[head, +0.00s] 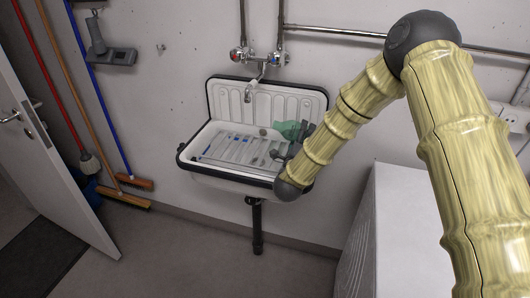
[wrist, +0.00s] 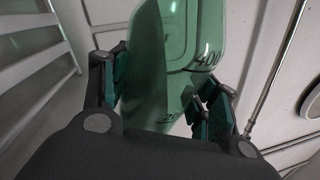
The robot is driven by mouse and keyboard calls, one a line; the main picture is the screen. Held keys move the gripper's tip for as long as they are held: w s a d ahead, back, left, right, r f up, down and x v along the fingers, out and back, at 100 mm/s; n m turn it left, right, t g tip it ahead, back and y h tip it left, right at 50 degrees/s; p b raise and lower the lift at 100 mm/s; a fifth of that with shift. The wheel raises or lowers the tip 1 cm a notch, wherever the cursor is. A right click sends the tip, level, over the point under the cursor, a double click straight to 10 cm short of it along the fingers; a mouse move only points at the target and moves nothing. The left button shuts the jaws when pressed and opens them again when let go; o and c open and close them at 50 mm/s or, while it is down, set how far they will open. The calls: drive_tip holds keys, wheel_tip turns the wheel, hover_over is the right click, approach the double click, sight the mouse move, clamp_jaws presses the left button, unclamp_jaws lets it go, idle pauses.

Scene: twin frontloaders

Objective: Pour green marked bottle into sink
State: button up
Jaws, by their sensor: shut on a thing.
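The green bottle (wrist: 178,60) fills the middle of the wrist view, with dark printed marks such as "400" on its side. My gripper (wrist: 165,92) is shut on it, with a finger on each side. In the head view the green bottle (head: 290,129) shows small and lies tilted or sideways over the right part of the white sink (head: 196,146), mostly behind my arm. My gripper (head: 294,152) is over the sink's right side, partly hidden by my wrist. The bottle's mouth and any liquid cannot be made out.
Two taps and a spout (head: 250,88) are on the wall above the sink. A white appliance (head: 385,210) stands right of the sink, below my arm. Brooms (head: 125,204) lean on the wall at left, beside an open door (head: 50,150).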

sight(296, 130)
drive_tip(key=shift+a+n+t+y+b, duration=0.15)
drive_tip(key=shift+a+n+b, duration=0.1)
drive_tip(key=shift+n, duration=0.35)
drive_tip(key=shift+a+n+t+y+b, duration=0.15)
drive_tip(key=shift+a+n+b, duration=0.1)
drive_tip(key=shift+n, duration=0.35)
drive_tip(key=shift+w+r+n+t+y+b, duration=0.1)
drive_tip(key=shift+n+t+y+b, duration=0.25)
drive_tip(key=shift+n, duration=0.65)
drive_tip(key=shift+a+r+n+y, duration=0.15)
drive_tip(key=shift+r+n+y, duration=0.1)
drive_tip(key=shift+r+n, duration=0.75)
drive_tip(key=shift+a+f+n+t+y+b, duration=0.1)
drive_tip(key=shift+a+n+y+b, duration=0.15)
drive_tip(key=shift+n, duration=0.5)
drive_tip(key=shift+a+f+n+t+y+b, duration=0.15)
drive_tip(key=shift+n+y+b, duration=0.2)
drive_tip(key=shift+n, duration=0.45)
drive_tip(key=shift+a+n+t+y+b, duration=0.1)
drive_tip(key=shift+a+n+y+b, duration=0.15)
drive_tip(key=shift+n, duration=0.5)
drive_tip(key=shift+w+a+f+n+y, duration=0.1)
drive_tip(key=shift+a+n+y, duration=0.4)
drive_tip(key=shift+n, duration=0.7)
drive_tip(key=shift+a+r+n+b, duration=0.2)
drive_tip(key=shift+n+b, duration=0.1)
drive_tip(key=shift+n, duration=0.2)
idle(0.8)
